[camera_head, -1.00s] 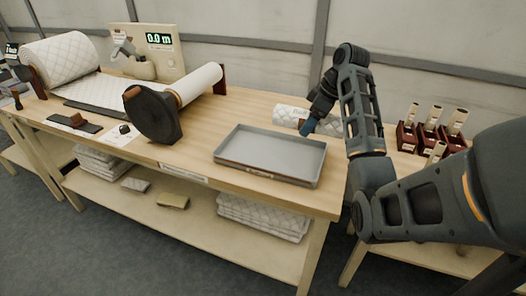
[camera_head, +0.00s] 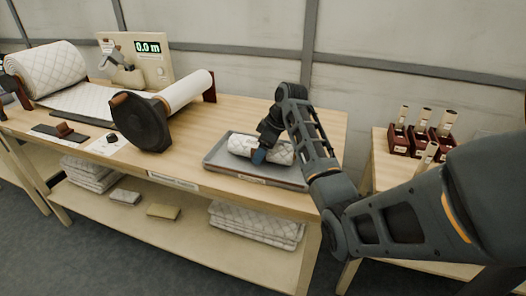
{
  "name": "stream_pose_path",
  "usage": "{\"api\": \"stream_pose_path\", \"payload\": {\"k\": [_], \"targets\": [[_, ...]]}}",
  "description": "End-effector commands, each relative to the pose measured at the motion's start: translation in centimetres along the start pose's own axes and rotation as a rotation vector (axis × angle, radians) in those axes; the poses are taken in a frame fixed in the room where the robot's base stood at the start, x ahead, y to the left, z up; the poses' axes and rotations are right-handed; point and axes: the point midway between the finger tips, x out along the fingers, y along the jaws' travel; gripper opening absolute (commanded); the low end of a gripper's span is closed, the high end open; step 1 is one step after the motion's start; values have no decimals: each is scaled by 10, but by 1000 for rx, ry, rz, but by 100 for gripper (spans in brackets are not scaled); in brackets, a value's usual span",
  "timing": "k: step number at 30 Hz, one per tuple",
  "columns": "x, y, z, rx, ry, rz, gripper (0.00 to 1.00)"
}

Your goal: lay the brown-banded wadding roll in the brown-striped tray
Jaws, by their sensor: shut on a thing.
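A white quilted wadding roll (camera_head: 239,145) lies lengthwise over the grey metal tray (camera_head: 216,160) on the workbench. My gripper (camera_head: 261,156) reaches down from above and is shut on the roll near its middle. The roll is within the tray's outline; I cannot tell whether it touches the tray floor. The fingers hide part of the roll, and no brown band can be made out on it. A small pale label shows on the tray's front, but its stripe colour is too small to tell.
A large roll (camera_head: 48,70), a metre stand (camera_head: 138,60) reading 0.0 m and a dark round-ended roller (camera_head: 141,121) occupy the bench's left. Brown boxes with upright rolls (camera_head: 421,138) stand on the right table. Folded wadding (camera_head: 256,224) lies on the lower shelf.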

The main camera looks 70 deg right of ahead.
Motion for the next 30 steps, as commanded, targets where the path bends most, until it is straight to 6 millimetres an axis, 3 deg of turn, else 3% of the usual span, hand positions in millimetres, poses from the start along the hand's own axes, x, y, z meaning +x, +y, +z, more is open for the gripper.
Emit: {"api": "stream_pose_path", "payload": {"k": [14,15,22,30], "targets": [[12,0,5,1,0,1,40],[11,0,5,0,1,1,78],[11,0,5,0,0,1,100],[8,0,4,0,1,2,100]]}}
